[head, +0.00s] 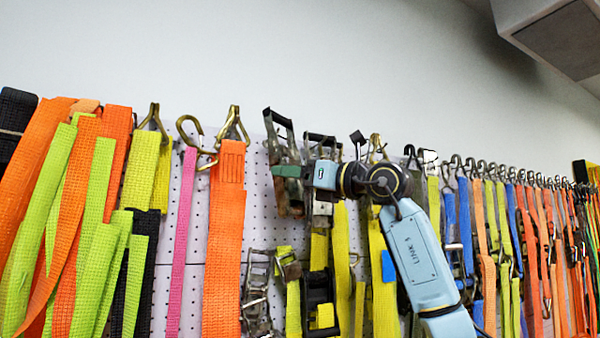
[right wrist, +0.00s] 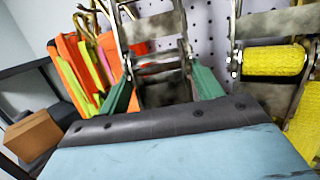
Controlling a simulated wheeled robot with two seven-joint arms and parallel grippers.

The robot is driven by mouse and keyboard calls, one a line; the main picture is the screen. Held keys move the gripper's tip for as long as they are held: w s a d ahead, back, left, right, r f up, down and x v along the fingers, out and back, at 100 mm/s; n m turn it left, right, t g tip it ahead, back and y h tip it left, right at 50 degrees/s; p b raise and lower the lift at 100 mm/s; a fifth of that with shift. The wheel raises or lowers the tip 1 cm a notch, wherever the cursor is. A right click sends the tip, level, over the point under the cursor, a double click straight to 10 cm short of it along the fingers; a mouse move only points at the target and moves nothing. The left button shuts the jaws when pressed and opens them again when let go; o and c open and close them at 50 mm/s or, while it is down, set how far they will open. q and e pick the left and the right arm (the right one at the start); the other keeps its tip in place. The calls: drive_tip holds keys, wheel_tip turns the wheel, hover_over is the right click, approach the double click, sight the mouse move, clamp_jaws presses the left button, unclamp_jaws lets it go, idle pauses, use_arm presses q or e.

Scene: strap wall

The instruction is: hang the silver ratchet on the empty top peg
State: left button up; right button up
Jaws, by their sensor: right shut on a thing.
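The silver ratchet (head: 281,135) is a dark, worn metal frame standing upright in front of the white pegboard, left of centre in the head view. In the right wrist view the ratchet (right wrist: 158,62) lies between my green fingers. My right gripper (head: 286,172) is shut on its lower part, reaching in from the right; it also shows in the right wrist view (right wrist: 165,85). I cannot tell whether the ratchet touches the board or a peg. The empty top peg cannot be made out. My left gripper is not in view.
Another ratchet with yellow strap (right wrist: 275,62) hangs close on the right. An orange strap (head: 224,255) hangs from a brass hook on the left. A lower ratchet (head: 257,295) hangs beneath. Many straps fill the wall to the right. A cardboard box (right wrist: 32,135) stands at the left.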

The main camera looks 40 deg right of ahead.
drive_tip(key=shift+w+d, duration=0.3)
drive_tip(key=shift+w, duration=0.6)
drive_tip(key=shift+w+d+f, duration=0.25)
drive_tip(key=shift+w+f, duration=0.35)
